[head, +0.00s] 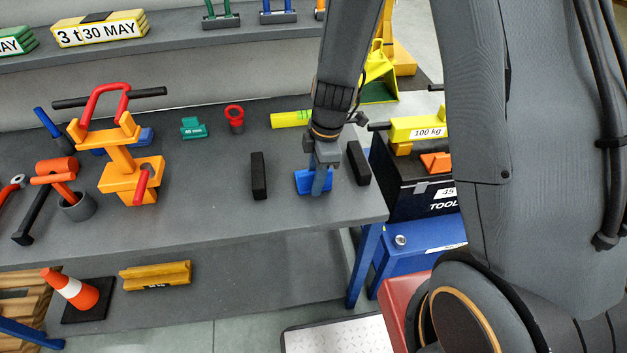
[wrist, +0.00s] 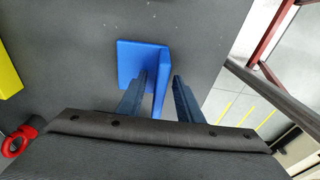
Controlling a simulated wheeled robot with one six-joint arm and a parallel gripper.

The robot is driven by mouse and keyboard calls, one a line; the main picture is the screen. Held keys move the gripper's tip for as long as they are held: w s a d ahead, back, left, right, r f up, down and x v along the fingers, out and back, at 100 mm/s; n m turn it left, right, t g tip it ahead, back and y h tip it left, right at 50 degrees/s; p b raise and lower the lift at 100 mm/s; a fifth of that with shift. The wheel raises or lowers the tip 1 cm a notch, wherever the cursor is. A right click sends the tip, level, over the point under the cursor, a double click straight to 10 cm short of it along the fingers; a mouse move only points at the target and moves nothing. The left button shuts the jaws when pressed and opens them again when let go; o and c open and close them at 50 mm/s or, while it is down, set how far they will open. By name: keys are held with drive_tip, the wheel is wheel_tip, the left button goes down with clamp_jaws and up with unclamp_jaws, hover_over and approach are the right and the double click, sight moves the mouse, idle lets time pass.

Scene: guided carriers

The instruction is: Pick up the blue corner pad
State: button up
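The blue corner pad (head: 303,181) lies on the grey bench top near its right end, below my gripper (head: 321,176). In the wrist view the pad (wrist: 135,58) shows a flat face and a second wall standing up from it. My gripper (wrist: 162,88) has its two fingers apart, with the upright wall between them. A gap shows between the wall and the right finger. The left finger lies close to the wall and overlaps the flat face; I cannot tell whether it touches.
A black block (head: 259,176) stands left of the pad and another black block (head: 358,163) stands close on its right, near the bench edge. A toolbox (head: 408,187) is beyond the edge. A red ring-topped part (head: 235,117) and a yellow cylinder (head: 290,119) are farther back.

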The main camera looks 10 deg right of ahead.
idle(0.4)
clamp_jaws()
drive_tip(key=shift+r, duration=0.1)
